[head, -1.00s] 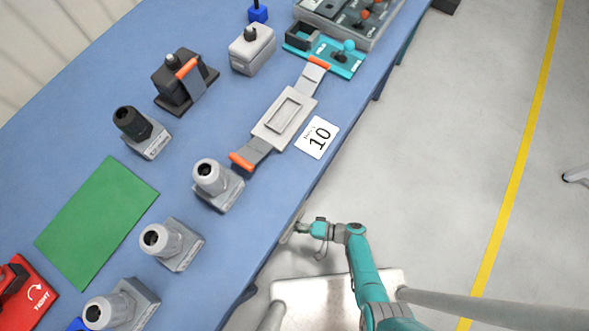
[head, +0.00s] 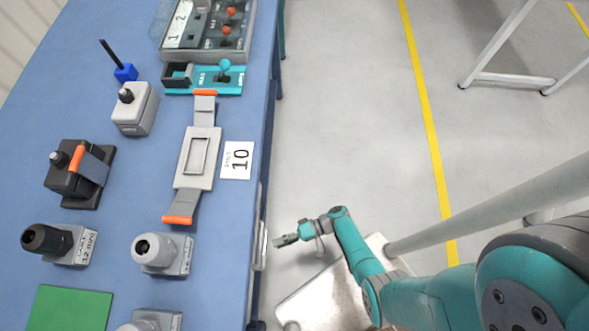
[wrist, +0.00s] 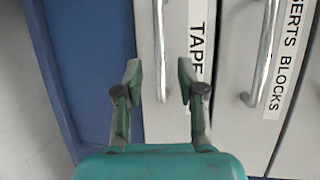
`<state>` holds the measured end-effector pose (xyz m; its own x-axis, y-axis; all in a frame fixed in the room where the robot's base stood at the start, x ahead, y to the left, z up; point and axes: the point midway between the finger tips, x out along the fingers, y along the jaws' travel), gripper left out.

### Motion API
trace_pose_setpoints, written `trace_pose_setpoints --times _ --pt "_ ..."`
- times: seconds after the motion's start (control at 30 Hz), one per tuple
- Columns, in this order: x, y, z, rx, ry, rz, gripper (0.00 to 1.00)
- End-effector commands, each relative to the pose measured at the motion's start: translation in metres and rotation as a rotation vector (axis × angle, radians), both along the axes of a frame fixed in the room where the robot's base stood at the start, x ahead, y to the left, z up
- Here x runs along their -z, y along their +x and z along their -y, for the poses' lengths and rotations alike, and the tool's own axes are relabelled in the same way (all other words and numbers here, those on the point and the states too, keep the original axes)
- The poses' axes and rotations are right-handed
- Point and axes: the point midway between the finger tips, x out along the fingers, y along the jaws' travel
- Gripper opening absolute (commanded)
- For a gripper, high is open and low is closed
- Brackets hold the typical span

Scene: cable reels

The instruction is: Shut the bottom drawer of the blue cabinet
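The blue cabinet (wrist: 92,70) shows in the wrist view, with light grey drawer fronts lying sideways in the picture. The drawer labelled TAPE (wrist: 150,115) is the leftmost, next to the blue body, which the label's direction makes the bottom one. Its metal bar handle (wrist: 160,50) runs down between the fingers of my gripper (wrist: 158,80). My gripper is open and empty; I cannot tell if it touches the handle. In the head view my gripper (head: 277,242) is right of the bench edge, apart from a handle (head: 261,240) there. How far the drawer stands out is not clear.
A second drawer (wrist: 235,100), labelled partly "SERTS BLOCKS", has its own handle (wrist: 262,55). The blue worktop (head: 120,205) above carries a clamp-like fixture (head: 197,160), grey blocks and a green mat (head: 70,308). Clear grey floor (head: 350,100) lies to the right.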

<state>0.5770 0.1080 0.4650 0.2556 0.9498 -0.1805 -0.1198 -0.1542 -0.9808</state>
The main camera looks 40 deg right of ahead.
Motion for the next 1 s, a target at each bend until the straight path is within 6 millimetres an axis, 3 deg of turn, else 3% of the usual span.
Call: trace_pose_setpoints --times 0.43,1.0 --pt "-0.008 -0.010 0.043 0.003 -0.001 0.001 0.39" --pt "-0.009 -0.013 0.048 0.000 0.000 0.000 0.39"
